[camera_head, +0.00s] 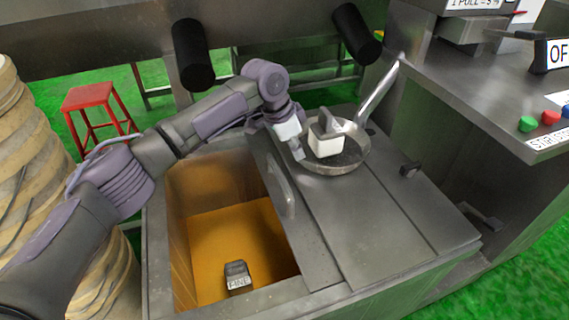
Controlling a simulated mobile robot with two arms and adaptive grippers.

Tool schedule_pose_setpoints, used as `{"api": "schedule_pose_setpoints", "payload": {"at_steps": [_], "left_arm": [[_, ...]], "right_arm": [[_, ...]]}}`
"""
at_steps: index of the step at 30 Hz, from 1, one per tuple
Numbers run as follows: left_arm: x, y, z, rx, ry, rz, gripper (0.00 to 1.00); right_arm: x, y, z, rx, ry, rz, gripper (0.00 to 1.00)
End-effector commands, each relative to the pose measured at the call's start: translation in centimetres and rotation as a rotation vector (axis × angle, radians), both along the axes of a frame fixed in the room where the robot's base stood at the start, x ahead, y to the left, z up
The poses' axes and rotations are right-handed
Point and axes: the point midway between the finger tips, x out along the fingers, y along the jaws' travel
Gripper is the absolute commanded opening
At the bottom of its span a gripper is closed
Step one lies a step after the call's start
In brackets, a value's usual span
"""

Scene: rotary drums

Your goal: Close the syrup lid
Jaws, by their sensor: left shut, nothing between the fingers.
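The syrup tank (157,230) is a metal box with an open rectangular top. Amber syrup (215,238) shows inside. The lid (310,262) is a flat metal panel lying to the right of the opening, with a curved handle (287,190) along its left side, beside the opening. My left arm reaches across from the left, above the back of the tank. My left gripper (299,154) is shut and empty, pointing down just beyond the far end of the handle. I cannot tell whether it touches the lid. My right gripper is not in view.
A long-handled pan (350,158) sits on the tank top just right of my gripper, holding a white block (324,146) with a grey top. A dark block marked FINE (237,275) is in the syrup. A control counter (450,75) stands at right.

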Motion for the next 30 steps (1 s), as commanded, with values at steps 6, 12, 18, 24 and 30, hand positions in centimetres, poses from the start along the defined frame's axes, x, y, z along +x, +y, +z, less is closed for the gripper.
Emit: {"api": "schedule_pose_setpoints", "payload": {"at_steps": [6, 12, 18, 24, 30], "left_arm": [[-0.2, 1.0, -2.5, 0.001, -0.003, 0.002, 0.00], [-1.0, 2.6, -2.8, 0.000, -0.002, 0.002, 0.00], [-1.2, 2.9, -2.9, -0.001, -0.001, 0.001, 0.00], [-1.2, 2.9, -2.9, -0.001, -0.001, 0.001, 0.00], [-0.9, 3.2, -2.7, -0.002, -0.001, 0.001, 0.00]], "right_arm": [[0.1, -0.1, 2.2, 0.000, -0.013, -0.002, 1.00], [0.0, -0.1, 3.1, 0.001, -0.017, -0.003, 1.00], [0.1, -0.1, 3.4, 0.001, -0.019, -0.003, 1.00], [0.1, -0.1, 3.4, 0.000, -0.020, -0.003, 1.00], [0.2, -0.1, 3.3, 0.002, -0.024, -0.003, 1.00]]}}
